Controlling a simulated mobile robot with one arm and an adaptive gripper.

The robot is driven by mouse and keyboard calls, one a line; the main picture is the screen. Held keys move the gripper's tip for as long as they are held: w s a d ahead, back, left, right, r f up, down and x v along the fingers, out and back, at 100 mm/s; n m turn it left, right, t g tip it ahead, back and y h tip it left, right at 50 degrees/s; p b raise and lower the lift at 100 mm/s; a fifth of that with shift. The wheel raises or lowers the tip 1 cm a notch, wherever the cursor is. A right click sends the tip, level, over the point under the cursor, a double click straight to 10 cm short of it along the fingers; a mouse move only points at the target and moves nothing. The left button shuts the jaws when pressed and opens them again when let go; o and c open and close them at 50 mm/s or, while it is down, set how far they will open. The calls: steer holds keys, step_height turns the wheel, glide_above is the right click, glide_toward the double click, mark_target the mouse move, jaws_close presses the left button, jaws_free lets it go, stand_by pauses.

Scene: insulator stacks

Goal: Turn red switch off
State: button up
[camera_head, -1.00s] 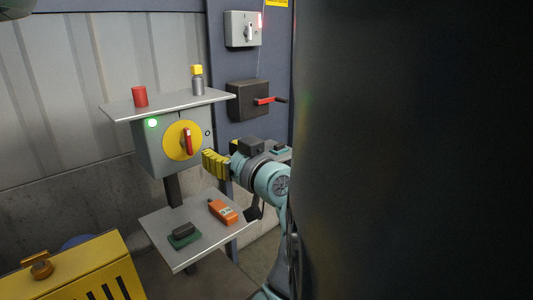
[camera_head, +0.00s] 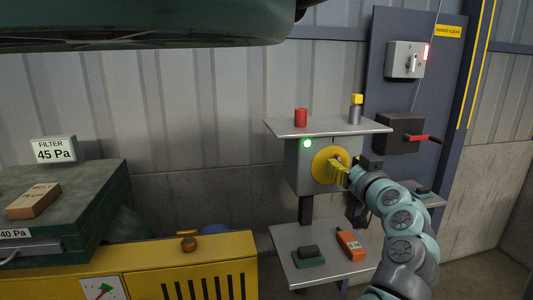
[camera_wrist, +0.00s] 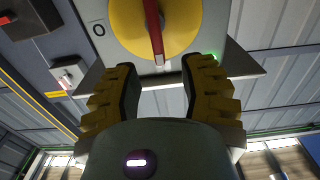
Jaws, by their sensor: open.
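The red switch (camera_wrist: 153,30) is a narrow red handle on a round yellow plate (camera_head: 325,165), on the front of a grey box (camera_head: 298,178). In the wrist view the handle stands upright in the picture, its end near a small pale mark on the box. An "O" mark (camera_wrist: 98,29) is off to its left. My gripper (camera_wrist: 158,68) is open, its yellow ribbed fingers apart on either side below the handle's end. In the head view my gripper (camera_head: 342,173) covers part of the plate and most of the handle; contact cannot be told.
A shelf above the box holds a red cylinder (camera_head: 301,117) and a yellow-topped bottle (camera_head: 356,108). A lower shelf (camera_head: 318,272) holds an orange meter (camera_head: 350,244). A red-lever box (camera_head: 400,134) and grey switch box (camera_head: 406,59) are on the panel at right.

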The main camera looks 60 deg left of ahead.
mark_target(339, 160)
steer(key=shift+p+x, duration=0.45)
steer(key=shift+x, duration=1.9)
steer(key=shift+w, duration=0.1)
steer(key=shift+c, duration=0.3)
jaws_close()
